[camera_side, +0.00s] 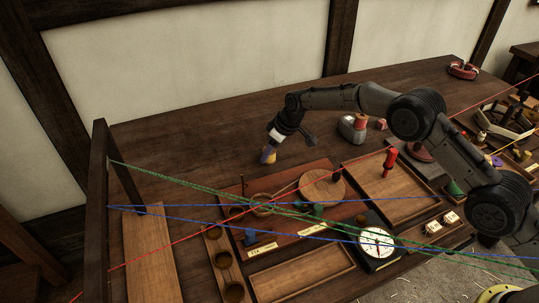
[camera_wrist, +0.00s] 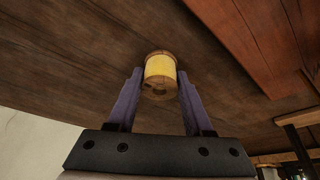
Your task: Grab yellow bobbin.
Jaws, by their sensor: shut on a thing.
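The yellow bobbin (camera_wrist: 160,70) has pale wooden ends and shows between my gripper's fingertips in the wrist view. My gripper (camera_wrist: 159,82) has two purple fingers, shut on the bobbin from both sides near their tips. In the side view my gripper (camera_side: 268,156) points down at the left end of my arm, over the bare table behind the red-brown board. A small yellowish bit of the bobbin (camera_side: 272,158) shows at its tips; the rest is hidden there. I cannot tell whether the bobbin touches the table.
Green, red and blue cords (camera_side: 190,183) stretch across the front from a wooden post frame (camera_side: 101,190). A red-brown board (camera_side: 240,190) with cups lies in front of my gripper.

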